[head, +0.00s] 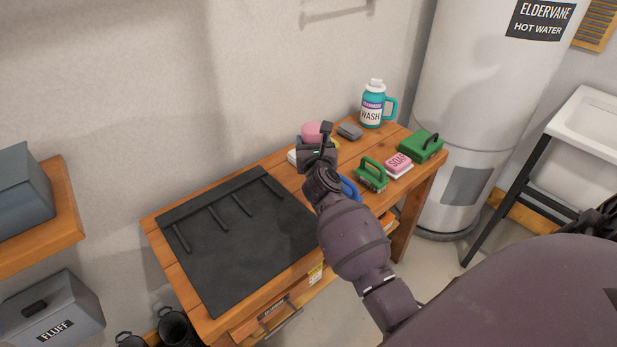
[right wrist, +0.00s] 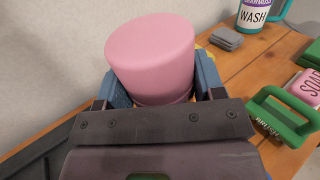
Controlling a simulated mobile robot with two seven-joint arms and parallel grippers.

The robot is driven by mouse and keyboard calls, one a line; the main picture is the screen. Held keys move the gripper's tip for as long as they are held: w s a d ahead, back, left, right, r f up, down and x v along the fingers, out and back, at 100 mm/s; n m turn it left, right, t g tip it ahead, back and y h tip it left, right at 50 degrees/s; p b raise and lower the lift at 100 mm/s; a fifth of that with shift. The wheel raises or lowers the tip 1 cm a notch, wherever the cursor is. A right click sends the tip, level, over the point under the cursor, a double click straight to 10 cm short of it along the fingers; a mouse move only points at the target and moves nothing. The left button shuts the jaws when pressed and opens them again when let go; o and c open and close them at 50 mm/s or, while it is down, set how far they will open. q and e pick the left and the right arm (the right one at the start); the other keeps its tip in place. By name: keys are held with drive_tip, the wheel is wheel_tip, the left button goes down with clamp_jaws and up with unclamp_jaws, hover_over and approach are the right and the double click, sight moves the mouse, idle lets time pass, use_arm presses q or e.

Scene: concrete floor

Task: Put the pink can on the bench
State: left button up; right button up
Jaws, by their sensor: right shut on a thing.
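The pink can (right wrist: 152,62) is between the two blue-padded fingers of my right gripper (right wrist: 152,88), which is shut on it. In the head view the can (head: 316,131) shows only in part, behind my right gripper (head: 318,147). The bench (head: 190,286) is a wooden table against the wall, and the can is over its back part. I cannot tell whether the can's base touches the bench top, as the gripper hides it. My left gripper is not in view.
A black mat (head: 238,245) with ridges covers the bench's left part. Around the gripper on the right are a grey sponge (head: 349,131), a wash bottle (head: 373,106), a green brush (head: 371,175), pink soap (head: 398,163) and a green box (head: 420,147). A water heater (head: 480,100) stands beyond.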

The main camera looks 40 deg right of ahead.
wheel_tip(320, 180, down, 6)
drive_tip(key=shift+f+b, duration=0.2)
drive_tip(key=shift+b, duration=1.05)
drive_tip(key=shift+f, duration=0.1)
wheel_tip(320, 180, down, 4)
drive_tip(key=b, duration=0.2)
drive_tip(key=shift+f+b, duration=0.2)
drive_tip(key=shift+b, duration=0.15)
drive_tip(key=shift+r, duration=0.3)
drive_tip(key=shift+f, duration=0.25)
drive_tip(key=o, duration=0.7)
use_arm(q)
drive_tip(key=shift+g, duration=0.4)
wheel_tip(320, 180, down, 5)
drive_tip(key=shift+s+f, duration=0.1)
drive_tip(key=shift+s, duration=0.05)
use_arm(e)
drive_tip(key=shift+o, duration=0.4)
drive_tip(key=shift+r, duration=0.1)
